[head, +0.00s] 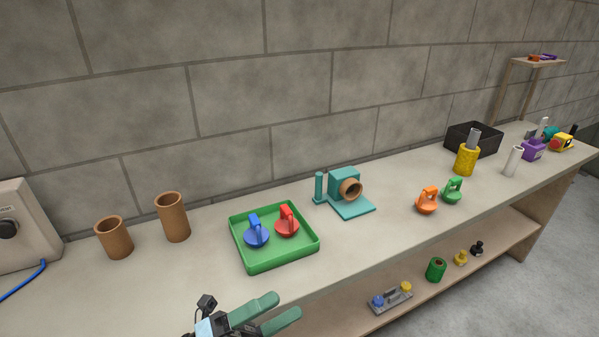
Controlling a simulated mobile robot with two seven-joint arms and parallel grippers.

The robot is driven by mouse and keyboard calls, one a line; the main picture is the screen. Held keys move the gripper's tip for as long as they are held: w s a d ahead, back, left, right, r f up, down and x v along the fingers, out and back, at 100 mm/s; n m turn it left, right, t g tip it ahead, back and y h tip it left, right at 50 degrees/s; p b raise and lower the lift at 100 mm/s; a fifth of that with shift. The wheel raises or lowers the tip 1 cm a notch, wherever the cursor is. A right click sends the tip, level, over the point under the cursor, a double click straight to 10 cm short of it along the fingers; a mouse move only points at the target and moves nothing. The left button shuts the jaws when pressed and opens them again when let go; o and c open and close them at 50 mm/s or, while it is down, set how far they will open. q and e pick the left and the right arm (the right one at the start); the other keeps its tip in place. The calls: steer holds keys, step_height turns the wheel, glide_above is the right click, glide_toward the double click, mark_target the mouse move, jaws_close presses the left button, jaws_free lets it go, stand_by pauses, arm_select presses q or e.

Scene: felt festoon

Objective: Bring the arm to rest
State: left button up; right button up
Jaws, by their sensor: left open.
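My left gripper (279,306) is low in the head view, in front of the bench's front edge. Its two green fingers are apart, with nothing between them. It is below and in front of the green tray (275,263), not touching it. The tray holds a blue handled piece (257,234) and a red handled piece (287,222). My right gripper does not show. Most of my left arm is cut off by the bottom edge.
Two brown cups (114,238) (173,217) stand left of the tray. A teal stand (347,188), orange (427,201) and green (453,190) handled pieces and a yellow cylinder (467,160) stand to the right. A lower shelf (335,318) holds small parts. Bare bench lies between the groups.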

arm_select(q)
steer(key=a+f+n+t+y, duration=0.5)
steer(key=f+n+y, duration=0.25)
steer(key=n, duration=0.35)
steer(key=a+f+n+t+y, duration=0.45)
steer(key=f+n+y, duration=0.3)
steer(key=n, duration=0.35)
steer(key=s+a+f+n+g+y, duration=0.2)
steer(key=s+a+f+n+g, duration=0.1)
steer(key=s+f, duration=0.6)
steer(key=s+a+f+n+g+y, duration=0.2)
steer(key=s+a+f+n+g, duration=0.2)
steer(key=s+f+n, duration=0.3)
steer(key=s+f+g, duration=0.1)
steer(key=s, duration=0.2)
steer(key=shift+f+n+y+p, duration=0.35)
steer(key=shift+n+y, duration=0.05)
